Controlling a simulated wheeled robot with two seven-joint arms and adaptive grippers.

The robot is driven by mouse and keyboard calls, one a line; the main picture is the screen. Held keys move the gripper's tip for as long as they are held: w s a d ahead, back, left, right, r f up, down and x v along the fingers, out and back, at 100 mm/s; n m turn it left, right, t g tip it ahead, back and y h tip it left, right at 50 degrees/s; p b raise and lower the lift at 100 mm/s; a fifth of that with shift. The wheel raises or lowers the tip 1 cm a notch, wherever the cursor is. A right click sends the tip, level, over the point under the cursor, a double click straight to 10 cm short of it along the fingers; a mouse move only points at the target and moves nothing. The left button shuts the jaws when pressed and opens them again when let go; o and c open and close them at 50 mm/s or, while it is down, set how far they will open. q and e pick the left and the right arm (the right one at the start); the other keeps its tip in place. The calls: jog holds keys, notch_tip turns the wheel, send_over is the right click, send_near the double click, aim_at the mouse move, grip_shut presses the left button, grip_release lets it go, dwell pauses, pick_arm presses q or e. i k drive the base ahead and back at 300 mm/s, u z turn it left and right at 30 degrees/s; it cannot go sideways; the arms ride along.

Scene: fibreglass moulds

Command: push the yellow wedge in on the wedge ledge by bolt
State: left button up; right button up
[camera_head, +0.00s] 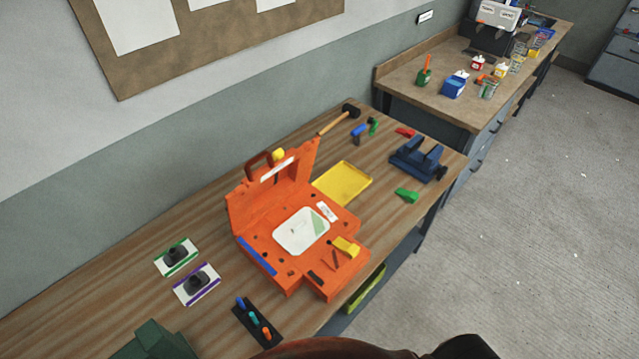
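An orange mould (265,232) stands open on the wooden table, its lid part (262,188) raised at the back. A yellow wedge (346,246) sits on the ledge at the mould's right front side, beside a dark slot or bar. How deep it sits cannot be told at this size. A second small yellow piece (278,155) shows at the top of the raised part, by a brown handle. A bolt cannot be made out clearly. Neither of my grippers shows in the head view.
A yellow tray (343,183) lies behind the mould, with a hammer (340,118), a dark blue clamp-like stand (417,160) and a green wedge (407,195) to the right. A black rack (257,322) with coloured pegs stands in front. Bare table lies around the green wedge.

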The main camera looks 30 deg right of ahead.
aim_at(350, 250)
jog(key=z, duration=1.2)
